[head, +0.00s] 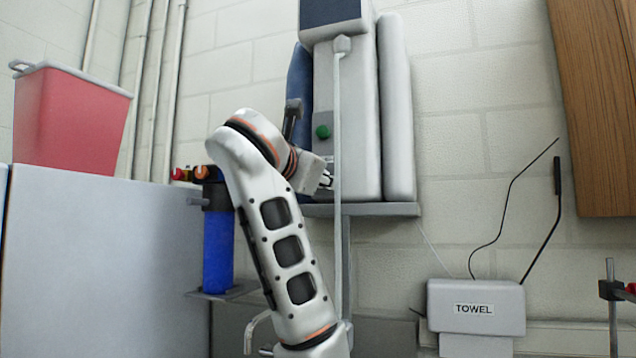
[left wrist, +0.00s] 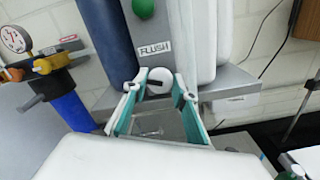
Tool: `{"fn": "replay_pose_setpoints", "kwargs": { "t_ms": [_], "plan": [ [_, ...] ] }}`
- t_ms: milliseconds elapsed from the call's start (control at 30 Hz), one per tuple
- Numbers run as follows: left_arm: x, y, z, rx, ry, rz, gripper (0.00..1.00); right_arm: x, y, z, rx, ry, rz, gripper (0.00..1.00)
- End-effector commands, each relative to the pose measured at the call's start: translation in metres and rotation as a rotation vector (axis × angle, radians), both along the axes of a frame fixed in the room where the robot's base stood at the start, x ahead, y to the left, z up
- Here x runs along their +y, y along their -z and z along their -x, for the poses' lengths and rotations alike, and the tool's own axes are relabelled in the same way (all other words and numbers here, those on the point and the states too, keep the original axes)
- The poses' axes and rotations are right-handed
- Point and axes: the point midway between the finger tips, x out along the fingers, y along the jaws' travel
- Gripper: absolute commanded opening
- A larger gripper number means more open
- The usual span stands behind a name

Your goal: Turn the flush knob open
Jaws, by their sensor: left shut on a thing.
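The flush knob (left wrist: 160,77) is a round white knob with a dark bar across its face, below the FLUSH label (left wrist: 155,49) on the grey unit. The bar lies near level in the left wrist view. My left gripper (left wrist: 160,84) has its two teal-lined fingers on either side of the knob, shut on it. In the head view my left gripper (head: 326,181) is at the unit's lower left, and the knob is hidden there by my wrist and gripper.
A green button (head: 322,131) sits above the label. A pale hose (head: 338,130) hangs down the unit's front. A blue cylinder with a gauge (left wrist: 68,115) stands left. The grey shelf (head: 385,209) lies under the unit. A towel box (head: 476,305) is at right.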

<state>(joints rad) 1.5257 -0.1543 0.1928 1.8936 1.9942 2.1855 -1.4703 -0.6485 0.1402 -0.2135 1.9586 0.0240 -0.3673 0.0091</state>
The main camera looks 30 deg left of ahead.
Motion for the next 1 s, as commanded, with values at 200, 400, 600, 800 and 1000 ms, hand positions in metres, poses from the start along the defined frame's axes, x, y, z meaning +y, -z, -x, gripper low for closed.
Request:
{"fn": "replay_pose_setpoints", "kwargs": {
  "t_ms": [200, 400, 600, 800, 1000],
  "plan": [
    [-0.0009, 0.0009, -0.0002, -0.042, 0.002, 0.179, 0.06, -0.0007, 0.0067, 0.0008, 0.003, 0.0, 0.001, 0.43],
    [-0.0005, 0.001, -0.0003, -0.071, 0.001, 0.303, 0.06, -0.0008, 0.0086, 0.0006, 0.002, 0.001, 0.001, 0.43],
    [-0.0006, 0.0005, -0.0002, -0.09, 0.0, 0.38, 0.06, -0.0006, 0.0074, -0.0007, -0.002, 0.001, 0.0, 0.43],
    [-0.0003, 0.0003, -0.0002, -0.098, 0.0, 0.415, 0.06, -0.0005, 0.007, -0.0011, -0.004, 0.001, 0.0, 0.43],
    [-0.0002, 0.0001, 0.0, -0.101, 0.001, 0.422, 0.06, -0.0004, 0.0072, -0.001, -0.004, 0.001, 0.0, 0.43]
  ]
}}
